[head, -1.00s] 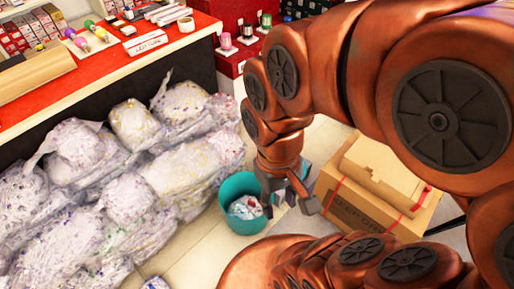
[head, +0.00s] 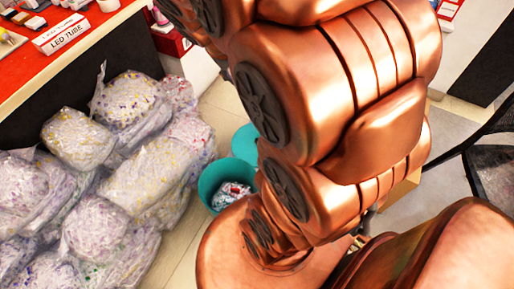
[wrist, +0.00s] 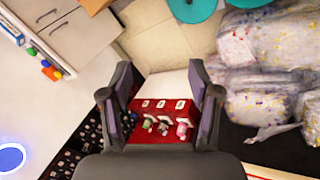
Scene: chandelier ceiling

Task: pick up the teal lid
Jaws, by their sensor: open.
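The teal lid (head: 245,143) shows as a flat teal shape on the floor just behind the teal bin (head: 222,199), partly covered by my arm. In the wrist view the lid (wrist: 190,9) is a round disc at the top edge, cut off by the frame. The bin (wrist: 248,2) shows only as a sliver beside it. My gripper (wrist: 160,82) is open and empty, its two fingers wide apart. The lid lies beyond the fingertips, not between them. In the head view the gripper is hidden behind my arm.
Clear bags (head: 130,200) of speckled material are heaped left of the bin. A red-topped counter (head: 60,60) stands behind them. In the wrist view a red display stand (wrist: 160,120) shows between the fingers. A dark chair (head: 490,160) stands at the right. Tiled floor near the lid is bare.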

